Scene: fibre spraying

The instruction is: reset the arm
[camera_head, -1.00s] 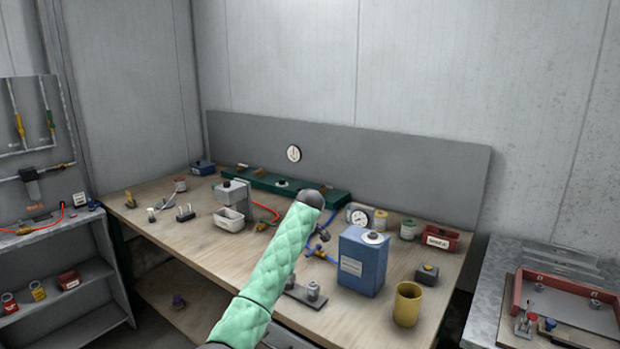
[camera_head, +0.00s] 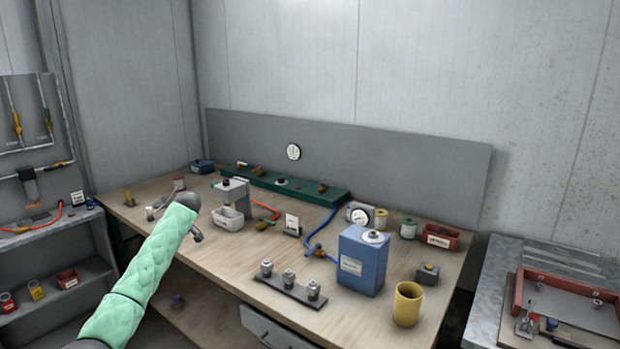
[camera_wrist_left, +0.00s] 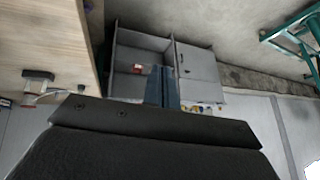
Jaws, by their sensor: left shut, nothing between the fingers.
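My left arm (camera_head: 148,262), in a quilted green sleeve, comes in from the lower left in the head view and reaches up over the left part of the workbench. Its dark wrist end is near the bench's left front edge. My left gripper (camera_head: 197,236) shows only as a small grey part below the wrist. In the left wrist view the gripper fingers (camera_wrist_left: 162,86) are together, shut and empty, with grey shelving behind them. My right gripper is in neither view.
The workbench (camera_head: 225,262) holds a blue canister (camera_head: 362,262), a yellow cup (camera_head: 407,304), a rack with several metal fittings (camera_head: 288,286), a grey dispenser (camera_head: 232,205) and a green manifold (camera_head: 285,184). Grey shelves (camera_head: 60,270) stand left; a metal table (camera_head: 485,300) stands right.

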